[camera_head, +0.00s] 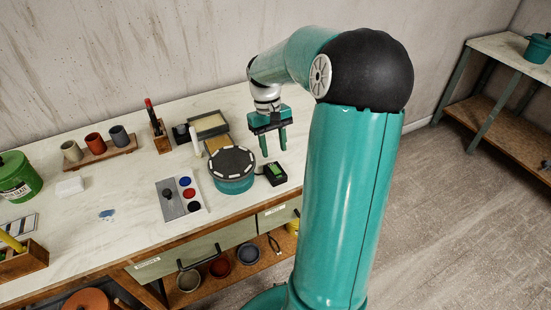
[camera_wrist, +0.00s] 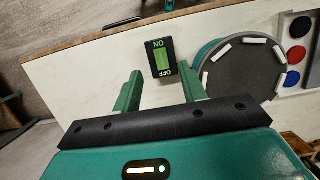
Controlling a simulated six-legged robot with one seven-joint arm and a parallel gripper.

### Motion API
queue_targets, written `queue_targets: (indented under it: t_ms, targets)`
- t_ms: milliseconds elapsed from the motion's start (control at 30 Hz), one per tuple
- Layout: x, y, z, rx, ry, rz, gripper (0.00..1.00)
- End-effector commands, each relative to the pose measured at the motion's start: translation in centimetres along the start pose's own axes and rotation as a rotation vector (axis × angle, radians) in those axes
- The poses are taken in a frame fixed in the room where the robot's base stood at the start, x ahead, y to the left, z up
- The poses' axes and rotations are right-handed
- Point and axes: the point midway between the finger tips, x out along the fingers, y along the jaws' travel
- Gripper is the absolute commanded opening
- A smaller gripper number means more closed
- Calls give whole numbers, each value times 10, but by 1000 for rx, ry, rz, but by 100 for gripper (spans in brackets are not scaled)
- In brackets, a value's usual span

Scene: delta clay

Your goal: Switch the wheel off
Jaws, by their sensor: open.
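The wheel (camera_head: 232,163) is a teal drum with a dark round top and pale marks around its rim. It stands near the table's front edge and shows at the right in the wrist view (camera_wrist: 243,78). Beside it lies a small black switch box (camera_head: 275,173) with a green rocker. My gripper (camera_head: 274,146) is open and empty above the table, behind the switch box in the head view. In the wrist view its fingers (camera_wrist: 161,76) flank the switch's line, apart from it.
A palette of red, blue and dark discs (camera_head: 187,190) lies left of the wheel. A framed tray (camera_head: 209,125) and a wooden tool block (camera_head: 160,138) stand behind. Cups on a rack (camera_head: 97,148) stand farther left. The table's front edge is close to the switch.

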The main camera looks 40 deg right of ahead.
Motion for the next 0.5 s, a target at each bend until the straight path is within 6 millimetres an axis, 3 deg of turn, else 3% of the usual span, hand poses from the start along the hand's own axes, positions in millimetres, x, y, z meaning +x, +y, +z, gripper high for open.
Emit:
queue_targets:
  t_ms: [233, 500]
  targets:
    - [-52, 0, -1, -1, 2, 1, 42]
    - [-74, 0, 0, -1, -1, 0, 42]
